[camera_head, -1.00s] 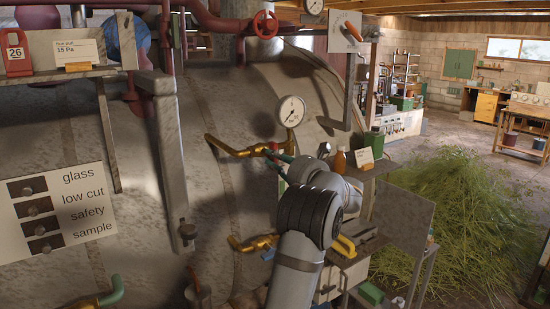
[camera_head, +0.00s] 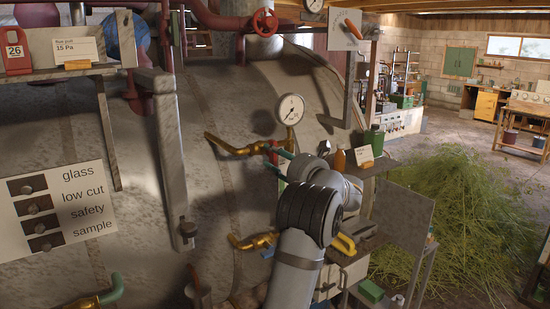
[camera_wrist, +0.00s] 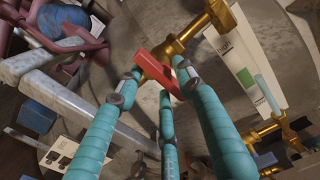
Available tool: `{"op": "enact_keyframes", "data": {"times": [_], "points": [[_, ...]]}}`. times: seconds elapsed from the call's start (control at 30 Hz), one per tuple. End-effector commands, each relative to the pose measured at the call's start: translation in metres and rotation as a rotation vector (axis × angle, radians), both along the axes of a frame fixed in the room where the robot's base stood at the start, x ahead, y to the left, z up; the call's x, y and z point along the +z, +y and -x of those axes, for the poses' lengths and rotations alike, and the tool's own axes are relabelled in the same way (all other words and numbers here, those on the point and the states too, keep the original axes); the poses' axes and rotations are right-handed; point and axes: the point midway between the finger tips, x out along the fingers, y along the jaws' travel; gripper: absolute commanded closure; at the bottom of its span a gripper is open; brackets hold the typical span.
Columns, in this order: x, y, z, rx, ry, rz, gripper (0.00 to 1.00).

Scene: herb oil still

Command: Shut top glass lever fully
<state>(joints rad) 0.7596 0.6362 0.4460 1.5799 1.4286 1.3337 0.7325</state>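The top brass valve (camera_head: 232,148) sits on the still's curved wall, below the round dial. Its red lever (camera_wrist: 158,72) lies slanted across the brass body in the wrist view, and a small part of it (camera_head: 273,151) shows in the head view. My gripper (camera_wrist: 160,80) has teal fingers spread apart around the lever, close to it. Whether a fingertip touches the lever I cannot tell. In the head view my gripper (camera_head: 281,154) is mostly hidden by my wrist. A pale plate with a green stripe (camera_wrist: 240,72) stands beside the valve.
A lower brass valve (camera_head: 253,241) with a blue handle (camera_head: 267,253) sits below. A pressure dial (camera_head: 291,109) is just above the top valve. A side shelf with bottles (camera_head: 374,140) stands close right of my wrist. A grey post (camera_head: 170,160) stands left.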

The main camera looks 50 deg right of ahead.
Motion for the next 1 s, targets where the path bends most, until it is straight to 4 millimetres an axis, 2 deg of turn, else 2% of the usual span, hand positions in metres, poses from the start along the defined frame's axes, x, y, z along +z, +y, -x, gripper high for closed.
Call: {"op": "enact_keyframes", "data": {"times": [0.17, 0.5, 0.6, 0.8, 1.0], "points": [[0.000, 0.004, 0.016, -0.004, 0.001, 0.001, 0.63], [0.000, 0.026, 0.083, -0.005, 0.000, -0.001, 0.63], [0.000, 0.031, 0.097, -0.003, 0.000, -0.001, 0.63], [0.000, 0.037, 0.113, -0.002, 0.001, -0.001, 0.63], [0.000, 0.038, 0.114, 0.000, 0.000, -0.001, 0.63]]}}
